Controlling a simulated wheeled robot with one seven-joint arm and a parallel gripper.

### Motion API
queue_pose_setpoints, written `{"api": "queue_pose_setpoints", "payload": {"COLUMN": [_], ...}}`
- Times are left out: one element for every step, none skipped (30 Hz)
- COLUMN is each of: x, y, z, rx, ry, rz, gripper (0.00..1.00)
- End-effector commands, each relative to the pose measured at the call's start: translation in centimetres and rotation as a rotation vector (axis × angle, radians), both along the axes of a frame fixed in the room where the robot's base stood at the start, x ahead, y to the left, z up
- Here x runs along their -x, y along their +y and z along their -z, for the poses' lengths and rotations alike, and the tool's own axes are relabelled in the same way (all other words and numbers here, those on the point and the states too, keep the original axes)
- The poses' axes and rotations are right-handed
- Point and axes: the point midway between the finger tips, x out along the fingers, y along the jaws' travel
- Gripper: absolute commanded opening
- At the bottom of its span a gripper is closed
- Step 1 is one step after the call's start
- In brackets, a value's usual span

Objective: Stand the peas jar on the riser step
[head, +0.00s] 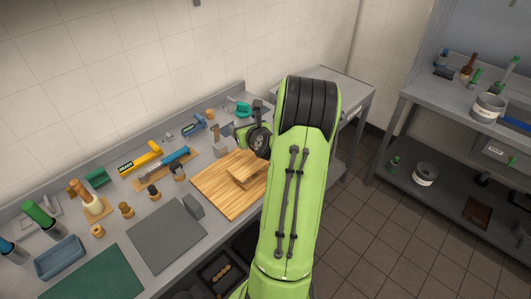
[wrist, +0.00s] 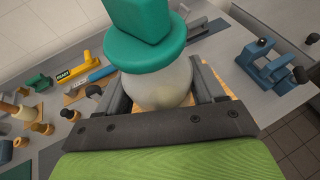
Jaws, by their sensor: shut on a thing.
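In the wrist view, my gripper (wrist: 162,84) is shut on a pale, translucent round jar (wrist: 168,82) with a wide teal lid and a block-shaped knob. I take it for the peas jar; no label shows, and its contents cannot be made out. One dark finger is on each side of the jar. In the head view, my green arm covers most of the gripper, and I cannot make out the held jar. The riser step (head: 244,171) is a small wooden platform on a wooden board (head: 222,196), partly behind my arm. Wood also shows under the jar in the wrist view.
A grey mat (head: 166,236), several small bottles, a yellow tool (head: 141,157) and a blue tray (head: 60,257) crowd the counter left of the board. A blue device (wrist: 270,66) stands at right in the wrist view. A shelf unit (head: 450,125) is at right.

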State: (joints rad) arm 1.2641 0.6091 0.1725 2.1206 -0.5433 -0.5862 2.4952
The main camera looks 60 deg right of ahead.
Motion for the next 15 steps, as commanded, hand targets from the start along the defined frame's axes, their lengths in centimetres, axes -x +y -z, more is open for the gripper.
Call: {"api": "queue_pose_setpoints", "payload": {"x": [0.1, 0.2, 0.3, 0.3, 0.3, 0.3, 0.3, 0.3, 0.3, 0.3, 0.3, 0.3, 0.3, 0.3, 0.3], "y": [-0.1, -0.2, -0.3, -0.3, -0.3, -0.3, -0.3, -0.3, -0.3, -0.3, -0.3, -0.3, -0.3, -0.3, -0.3], "z": [-0.5, -0.3, 0.3, 1.0, 1.9, 3.0, 3.8, 4.4, 5.1, 5.5, 5.8, 6.3, 6.7, 7.1, 7.9], "rx": [0.001, -0.001, -0.004, -0.007, -0.009, -0.01, -0.009, -0.009, -0.009, -0.006, -0.005, -0.006, -0.004, -0.005, -0.007], "ry": [-0.002, -0.002, -0.001, -0.001, -0.001, -0.001, -0.001, -0.001, -0.002, -0.003, -0.002, -0.001, -0.001, -0.002, -0.002], "rz": [0.013, 0.021, 0.028, 0.03, 0.03, 0.031, 0.03, 0.029, 0.029, 0.029, 0.028, 0.028, 0.029, 0.029, 0.029], "gripper": [0.3, 0.3, 0.3, 0.3, 0.3, 0.3, 0.3, 0.3, 0.3, 0.3, 0.3, 0.3, 0.3, 0.3, 0.3]}}
